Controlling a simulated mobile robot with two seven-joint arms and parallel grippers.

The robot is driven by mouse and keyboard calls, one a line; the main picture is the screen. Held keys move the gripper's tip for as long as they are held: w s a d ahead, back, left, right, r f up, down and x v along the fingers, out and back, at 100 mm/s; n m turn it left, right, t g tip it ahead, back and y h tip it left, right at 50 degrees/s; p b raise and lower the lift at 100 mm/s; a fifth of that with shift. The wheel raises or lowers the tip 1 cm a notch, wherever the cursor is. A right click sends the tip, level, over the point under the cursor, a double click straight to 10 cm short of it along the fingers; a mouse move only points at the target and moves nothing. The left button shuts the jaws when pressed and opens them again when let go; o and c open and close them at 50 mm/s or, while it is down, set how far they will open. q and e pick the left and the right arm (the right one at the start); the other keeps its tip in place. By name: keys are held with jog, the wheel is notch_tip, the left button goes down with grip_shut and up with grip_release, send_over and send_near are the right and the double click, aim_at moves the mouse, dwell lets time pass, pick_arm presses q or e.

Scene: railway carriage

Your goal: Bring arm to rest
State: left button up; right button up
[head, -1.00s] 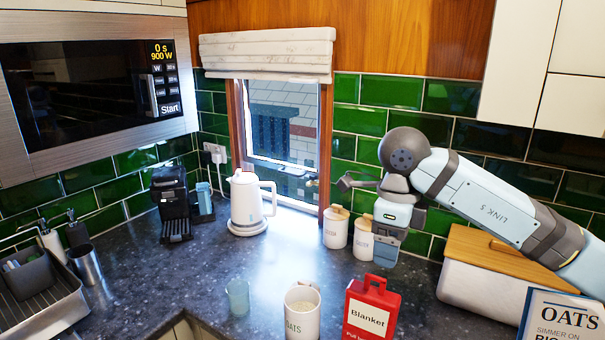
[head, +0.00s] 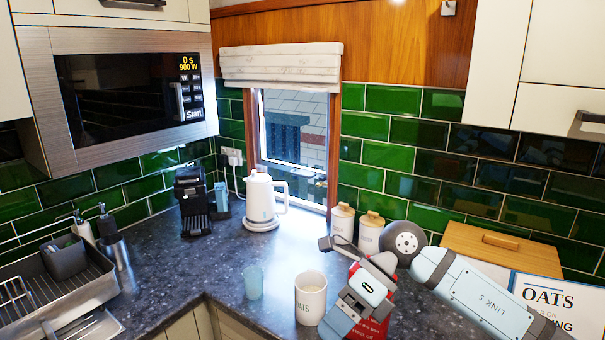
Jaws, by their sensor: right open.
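My right gripper (head: 345,314) is open, with nothing seen in it. It hangs low at the lower right of the middle in the head view, pointing down and left. It covers most of the red blanket box (head: 385,325); I cannot tell whether they touch. The white oats mug (head: 310,298) stands just left of the gripper. My right arm's link comes in from the lower right. My left gripper is not in view.
A blue-tinted cup (head: 253,283) stands left of the mug. The kettle (head: 264,203), coffee machine (head: 193,203) and two lidded jars (head: 343,220) stand farther back. A bread box (head: 490,240) and oats book (head: 548,300) are at right. The middle-left counter (head: 175,270) is clear.

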jog(key=s+a+m+y, duration=0.4)
jog(key=m+y, duration=0.4)
jog(key=y, duration=0.4)
jog(key=s+d+f+m+t+h, duration=0.1)
jog(key=d+f+m+t+h, duration=0.3)
jog(key=f+m+t, duration=0.3)
jog(key=d+f+m+t+h+p, duration=0.1)
jog(key=d+f+m+t+h, duration=0.4)
jog(key=m, duration=1)
jog(key=s+d+f+m+t+h, duration=0.1)
jog(key=d+f+m+t+h, duration=0.4)
jog(key=f+m+t, duration=0.3)
notch_tip(320, 180, down, 3)
jog(key=m, duration=0.3)
jog(key=shift+s+t, duration=0.35)
jog(key=shift+t, duration=0.05)
jog(key=shift+o, duration=0.4)
jog(key=s+d+f+m+g+h, duration=0.3)
jog(key=s+d+f+m+g, duration=0.1)
jog(key=s+f, duration=0.7)
jog(key=shift+d+f+g+h+p, duration=0.2)
jog(key=shift+g+h+p, duration=0.1)
jog(key=shift+g, duration=0.3)
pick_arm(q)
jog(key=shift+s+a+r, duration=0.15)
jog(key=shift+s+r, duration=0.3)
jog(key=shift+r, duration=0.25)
pick_arm(e)
jog(key=shift+r, duration=0.1)
jog(key=shift+d, duration=0.15)
